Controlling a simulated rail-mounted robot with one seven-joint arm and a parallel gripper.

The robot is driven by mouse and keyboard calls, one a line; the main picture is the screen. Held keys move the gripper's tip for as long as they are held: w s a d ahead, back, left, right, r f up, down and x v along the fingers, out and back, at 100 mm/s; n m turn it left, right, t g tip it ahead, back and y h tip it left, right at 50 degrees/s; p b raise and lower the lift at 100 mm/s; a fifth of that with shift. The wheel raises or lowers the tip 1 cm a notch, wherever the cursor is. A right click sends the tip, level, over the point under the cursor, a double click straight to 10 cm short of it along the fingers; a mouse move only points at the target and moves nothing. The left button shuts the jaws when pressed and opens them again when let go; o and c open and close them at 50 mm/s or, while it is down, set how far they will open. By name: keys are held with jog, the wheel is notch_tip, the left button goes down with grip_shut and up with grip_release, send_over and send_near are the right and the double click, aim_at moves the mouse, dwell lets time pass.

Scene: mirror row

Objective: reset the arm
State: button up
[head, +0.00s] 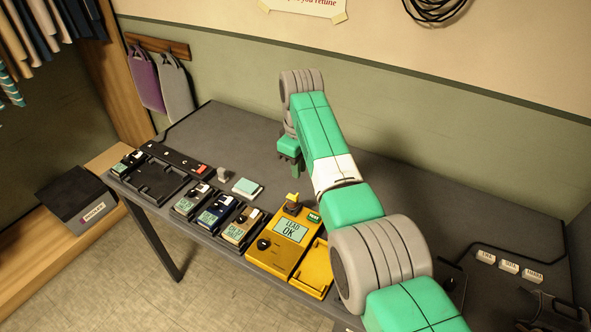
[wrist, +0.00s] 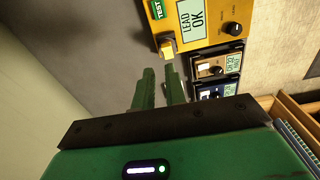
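My arm reaches from the lower right across the table (head: 390,175) in the head view. My gripper (head: 296,172) hangs over the back part of the table, behind the yellow tester (head: 272,252). In the wrist view my gripper's two green fingers (wrist: 160,70) stand apart with a gap between them, and I see nothing held. The yellow tester (wrist: 212,32) is ahead of them, its screen reading LEAD OK. A yellow piece (wrist: 167,46) at the tester's edge lies just beyond the fingertips; I cannot tell its exact distance.
Several small pedal-like boxes (head: 215,212) stand in a row left of the tester. A black tray (head: 155,180) and a light teal-topped block (head: 247,187) are also on the table. Small white labelled blocks (head: 509,266) lie at right. The back of the table is mostly clear.

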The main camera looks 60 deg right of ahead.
jog(key=d+r+m+h, duration=0.1)
jog(key=d+r+m+t+h+b, duration=0.1)
jog(key=d, duration=0.1)
jog(key=d+r+m+t+b, duration=0.1)
jog(key=shift+s+d+r+m+h, duration=0.2)
jog(key=shift+d+r+m+h, duration=0.1)
jog(key=shift+d+r+h, duration=0.1)
grip_shut()
jog(key=m+t+b, duration=0.1)
jog(key=m+t, duration=0.1)
send_over(290, 195)
jog(key=s, duration=0.1)
notch_tip(290, 195, down, 4)
jog(key=shift+y, duration=0.3)
jog(key=f+b, duration=0.1)
jog(key=b, duration=0.1)
jog(key=f+b, duration=0.1)
jog(key=f, duration=0.1)
jog(key=f+b, duration=0.2)
jog(key=shift+a+b, duration=0.3)
jog(key=shift+b, duration=0.05)
jog(key=shift+f+p, duration=0.35)
jog(key=shift+f, duration=0.5)
jog(key=shift+f, duration=0.75)
notch_tip(290, 195, up, 7)
jog(key=p, duration=0.7)
jog(key=shift+p, duration=0.3)
dwell(0.4)
